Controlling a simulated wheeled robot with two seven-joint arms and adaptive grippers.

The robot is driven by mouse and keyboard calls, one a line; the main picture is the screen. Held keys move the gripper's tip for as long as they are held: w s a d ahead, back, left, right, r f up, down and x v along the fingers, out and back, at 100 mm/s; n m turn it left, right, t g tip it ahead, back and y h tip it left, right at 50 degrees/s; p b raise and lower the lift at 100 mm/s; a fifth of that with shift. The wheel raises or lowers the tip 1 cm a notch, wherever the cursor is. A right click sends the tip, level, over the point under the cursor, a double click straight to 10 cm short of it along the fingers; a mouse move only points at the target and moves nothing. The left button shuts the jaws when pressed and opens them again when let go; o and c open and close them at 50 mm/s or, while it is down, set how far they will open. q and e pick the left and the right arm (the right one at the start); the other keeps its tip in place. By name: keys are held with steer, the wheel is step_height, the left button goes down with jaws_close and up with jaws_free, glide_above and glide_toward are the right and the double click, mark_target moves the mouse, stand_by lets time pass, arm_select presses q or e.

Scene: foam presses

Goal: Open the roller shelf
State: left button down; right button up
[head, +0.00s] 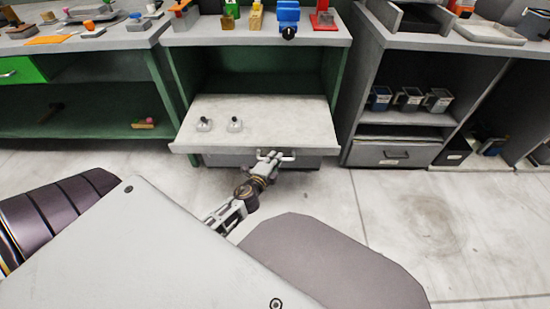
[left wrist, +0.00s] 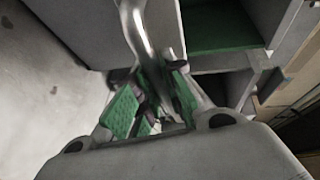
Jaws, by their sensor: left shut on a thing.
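The roller shelf (head: 275,118) is a pale board in the green middle cabinet, and it stands out past the cabinet front over the floor. Its front carries a metal bar handle (head: 287,158). My left gripper (head: 268,157) is at the left part of this handle and shut on it. In the left wrist view the curved silver handle (left wrist: 146,38) runs down between the green-padded fingers of my left gripper (left wrist: 150,100). The fingers hide part of the handle. My right gripper is not in view.
Two small clear-grey objects (head: 234,125) stand on the shelf's left half. A grey drawer front (head: 230,160) lies below the shelf. The floor (head: 400,215) to the right is clear.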

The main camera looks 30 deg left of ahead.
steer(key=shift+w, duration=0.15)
arm_select(q)
steer(key=c, duration=1.6)
jaws_free()
steer(key=shift+o, duration=0.6)
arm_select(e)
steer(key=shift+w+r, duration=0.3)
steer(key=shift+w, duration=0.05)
arm_select(q)
steer(key=v, duration=1.2)
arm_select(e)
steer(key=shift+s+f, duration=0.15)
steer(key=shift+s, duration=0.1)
arm_select(q)
steer(key=shift+a, duration=0.1)
